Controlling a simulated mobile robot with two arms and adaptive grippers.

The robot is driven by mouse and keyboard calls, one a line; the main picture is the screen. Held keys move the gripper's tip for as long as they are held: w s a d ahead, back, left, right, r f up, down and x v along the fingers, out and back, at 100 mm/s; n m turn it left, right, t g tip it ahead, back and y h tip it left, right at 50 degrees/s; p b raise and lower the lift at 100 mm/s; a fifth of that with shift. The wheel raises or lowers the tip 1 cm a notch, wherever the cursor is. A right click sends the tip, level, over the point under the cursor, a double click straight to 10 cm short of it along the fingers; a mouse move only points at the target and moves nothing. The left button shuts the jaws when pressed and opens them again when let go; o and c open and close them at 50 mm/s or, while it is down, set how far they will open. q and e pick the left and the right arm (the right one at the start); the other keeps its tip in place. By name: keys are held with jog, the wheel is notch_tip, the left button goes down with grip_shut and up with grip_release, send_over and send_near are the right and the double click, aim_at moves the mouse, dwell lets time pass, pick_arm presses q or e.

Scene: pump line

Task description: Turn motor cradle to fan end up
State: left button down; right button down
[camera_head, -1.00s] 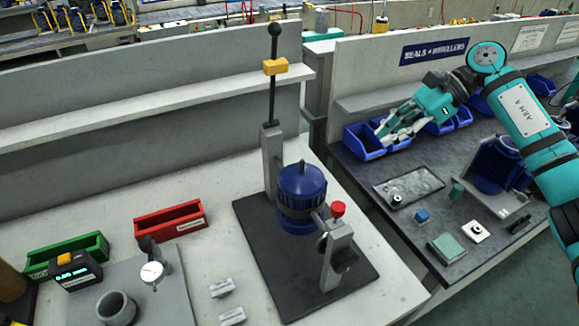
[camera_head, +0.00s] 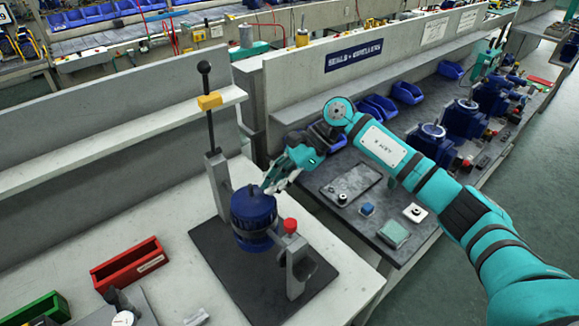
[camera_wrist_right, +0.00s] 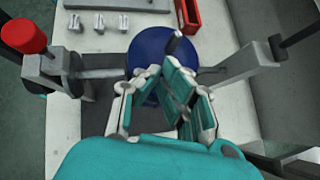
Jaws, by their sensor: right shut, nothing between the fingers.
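The blue motor (camera_head: 253,212) sits upright in the cradle, between a tall grey post (camera_head: 217,180) and a shorter post (camera_head: 299,268) with a red knob (camera_head: 290,225). A thin dark stub sticks up from the motor's top. I cannot tell which end is the fan end. My right gripper (camera_head: 270,189) is shut and empty, close to the motor's top right side. In the right wrist view its fingers (camera_wrist_right: 165,73) overlap the blue motor (camera_wrist_right: 147,48) and hide part of it. Contact cannot be told. My left gripper is not in view.
The cradle stands on a dark base plate (camera_head: 225,277). A red bin (camera_head: 128,264) is on the left. The right-hand bench holds blue bins (camera_head: 380,107), a tray (camera_head: 352,183) and small parts.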

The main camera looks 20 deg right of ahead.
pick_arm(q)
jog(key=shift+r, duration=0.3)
pick_arm(e)
jog(key=shift+a, duration=0.5)
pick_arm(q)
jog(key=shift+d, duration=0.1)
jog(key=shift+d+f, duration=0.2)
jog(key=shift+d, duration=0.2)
